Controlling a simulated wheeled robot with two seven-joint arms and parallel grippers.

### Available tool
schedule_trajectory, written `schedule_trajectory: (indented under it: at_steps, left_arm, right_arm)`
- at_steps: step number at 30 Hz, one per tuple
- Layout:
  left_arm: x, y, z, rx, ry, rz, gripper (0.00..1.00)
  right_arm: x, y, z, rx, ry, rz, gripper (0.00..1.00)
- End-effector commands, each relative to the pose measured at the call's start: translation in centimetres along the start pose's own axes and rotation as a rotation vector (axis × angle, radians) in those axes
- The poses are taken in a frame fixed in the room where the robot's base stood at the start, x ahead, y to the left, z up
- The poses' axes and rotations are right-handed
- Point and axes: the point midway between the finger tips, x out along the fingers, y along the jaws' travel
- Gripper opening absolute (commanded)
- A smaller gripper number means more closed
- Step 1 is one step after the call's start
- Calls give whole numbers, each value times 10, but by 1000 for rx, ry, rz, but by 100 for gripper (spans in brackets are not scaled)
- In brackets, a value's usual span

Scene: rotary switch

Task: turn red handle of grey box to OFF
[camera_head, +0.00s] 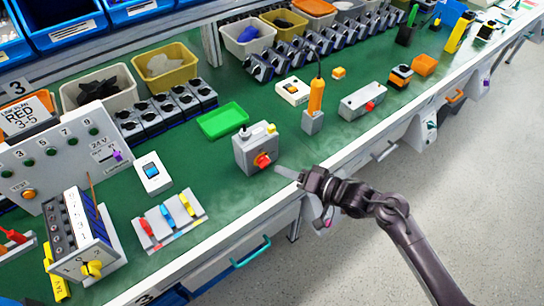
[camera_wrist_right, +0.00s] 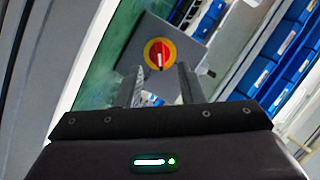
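The grey box (camera_head: 250,150) stands on the green bench top near its front edge. Its red handle (camera_head: 262,160) faces the front, over a yellow plate. In the right wrist view the red handle (camera_wrist_right: 160,53) shows as a red disc with a pale upright bar, ringed in yellow, on the grey box face (camera_wrist_right: 185,65). My right gripper (camera_head: 285,172) is just right of and in front of the handle, apart from it. In the right wrist view its two fingers (camera_wrist_right: 160,85) are spread with nothing between them, and the handle lies beyond the tips. My left gripper is not seen.
A green tray (camera_head: 222,120) is behind the box. An orange-handled tool (camera_head: 316,98) in a grey holder and a grey box with a red button (camera_head: 362,101) stand to the right. A panel with coloured levers (camera_head: 168,220) lies to the left. The aisle floor is clear.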

Motion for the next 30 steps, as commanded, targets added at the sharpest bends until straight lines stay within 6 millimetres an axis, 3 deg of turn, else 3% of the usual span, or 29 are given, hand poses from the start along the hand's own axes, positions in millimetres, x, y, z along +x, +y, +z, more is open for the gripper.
schedule_trajectory:
  at_steps: [3,9,20,27,30]
  left_arm:
    - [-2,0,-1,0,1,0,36]
    - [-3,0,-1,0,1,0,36]
    - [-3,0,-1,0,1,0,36]
    - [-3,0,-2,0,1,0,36]
    - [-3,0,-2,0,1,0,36]
  right_arm:
    - [22,-1,-2,-1,3,-2,35]
    - [47,0,-2,-4,3,1,35]
    - [54,0,-1,-6,2,2,35]
    - [54,0,-1,-6,2,2,6]
    - [54,0,-1,-7,2,3,4]
